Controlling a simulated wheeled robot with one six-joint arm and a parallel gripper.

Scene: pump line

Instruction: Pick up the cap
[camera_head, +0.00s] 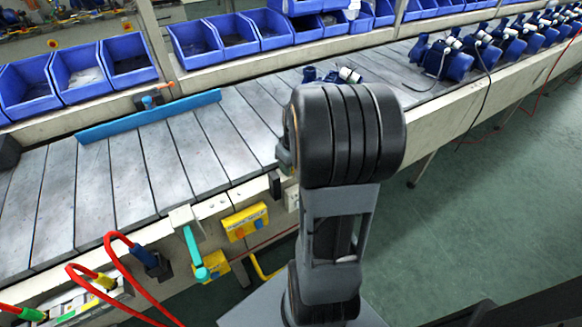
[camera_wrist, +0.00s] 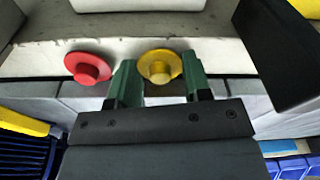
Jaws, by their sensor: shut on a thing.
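In the wrist view, a round yellow cap (camera_wrist: 160,67) with a raised middle sits between the two green fingers of my gripper (camera_wrist: 159,77). The fingers are shut on it, one at each side. A similar red cap (camera_wrist: 88,68) is to the left, outside the fingers and apart from them. Behind both caps is a pale, worn surface. In the head view my own arm stands in the middle and hides my gripper, and I cannot make out the caps there.
The slatted conveyor (camera_head: 140,185) runs across the head view, with a teal bar (camera_head: 150,117) lying on it. Blue bins (camera_head: 80,70) line its back. Yellow control boxes (camera_head: 245,222) and red hoses (camera_head: 130,265) are along the front edge. Open green floor (camera_head: 480,200) is at right.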

